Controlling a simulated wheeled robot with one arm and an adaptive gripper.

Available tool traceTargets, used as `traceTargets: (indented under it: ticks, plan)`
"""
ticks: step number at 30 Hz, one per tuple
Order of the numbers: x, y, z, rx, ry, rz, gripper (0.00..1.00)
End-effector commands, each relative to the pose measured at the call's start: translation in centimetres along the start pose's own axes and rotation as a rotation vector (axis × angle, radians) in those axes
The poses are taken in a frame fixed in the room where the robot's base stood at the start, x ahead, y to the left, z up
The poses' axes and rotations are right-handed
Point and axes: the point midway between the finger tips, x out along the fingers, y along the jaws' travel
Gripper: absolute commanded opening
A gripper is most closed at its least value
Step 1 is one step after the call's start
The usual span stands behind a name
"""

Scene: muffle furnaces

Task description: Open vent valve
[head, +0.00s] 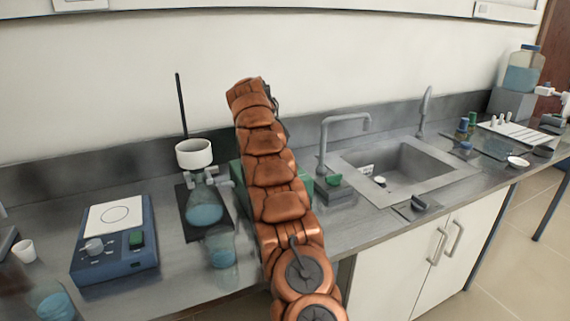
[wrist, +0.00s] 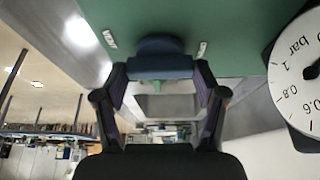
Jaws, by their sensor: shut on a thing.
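My gripper (wrist: 161,75) shows in the wrist view with its two fingers closed on either side of a blue handle, which I take to be the vent valve (wrist: 160,63). The handle stands out from a green panel (wrist: 235,30). A dark round part sits between the handle and the panel. In the head view my arm covers the gripper and the valve. Only the edges of a green box (head: 236,172) show beside the arm. The handle's angle is hard to read.
A white gauge marked in bar (wrist: 302,85) is close to the right of my gripper. A sink (head: 445,185) is to the right.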

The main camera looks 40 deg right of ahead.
Motion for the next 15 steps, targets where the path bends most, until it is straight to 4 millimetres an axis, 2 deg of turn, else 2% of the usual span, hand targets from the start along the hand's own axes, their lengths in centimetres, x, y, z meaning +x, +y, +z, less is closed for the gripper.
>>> traceTargets:
  ticks: [5,6,12,15]
  plan:
    - [-0.01,0.02,-0.05,0.002,0.000,0.000,0.36]
    - [-0.01,0.02,-0.05,0.002,0.001,0.000,0.74]
    - [0.01,0.01,-0.03,0.001,0.000,0.000,0.95]
    - [0.01,0.00,-0.02,0.001,0.000,0.000,0.96]
